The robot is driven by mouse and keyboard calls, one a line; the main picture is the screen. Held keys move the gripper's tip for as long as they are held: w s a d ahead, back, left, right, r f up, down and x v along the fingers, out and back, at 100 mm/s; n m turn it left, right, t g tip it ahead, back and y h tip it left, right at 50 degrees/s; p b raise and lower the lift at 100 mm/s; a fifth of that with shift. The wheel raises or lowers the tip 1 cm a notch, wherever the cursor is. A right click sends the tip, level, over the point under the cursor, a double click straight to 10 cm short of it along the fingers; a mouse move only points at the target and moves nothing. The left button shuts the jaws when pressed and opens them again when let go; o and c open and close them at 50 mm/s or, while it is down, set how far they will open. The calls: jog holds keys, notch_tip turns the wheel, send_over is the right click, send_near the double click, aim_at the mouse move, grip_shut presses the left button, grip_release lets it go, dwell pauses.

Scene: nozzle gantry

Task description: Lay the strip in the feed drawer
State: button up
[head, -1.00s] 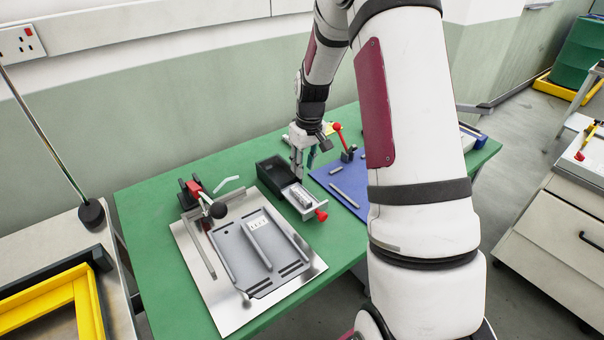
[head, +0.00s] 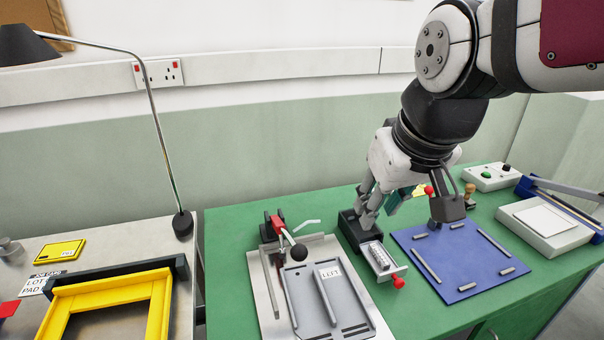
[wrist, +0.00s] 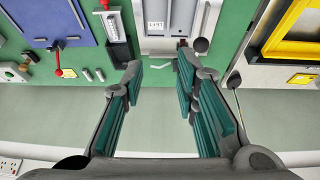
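The feed drawer (head: 398,270) is pulled out of its black housing (head: 348,229) and has a red knob at its front. A pale grey strip with a row of small marks (head: 379,256) lies in the drawer. The wrist view also shows the strip (wrist: 115,26) inside the drawer, at the upper left. My gripper (head: 368,206) is above and around the back of the housing in the head view, apart from the strip. In the wrist view my gripper (wrist: 160,70) has its teal-padded fingers spread, with nothing between them.
Left of the drawer is a grey plate fixture (head: 345,300) marked LEFT, with a red-handled clamp (head: 285,232). Right is a blue mat (head: 455,262) with several grey bars. A lamp base (head: 182,224) and yellow frame (head: 105,292) stand farther left.

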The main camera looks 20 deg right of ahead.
jog(key=s+a, duration=0.2)
jog(key=s, duration=0.4)
jog(key=shift+s+r+t, duration=0.2)
jog(key=shift+s+t, duration=0.15)
jog(key=shift+t, duration=0.05)
dwell(0.7)
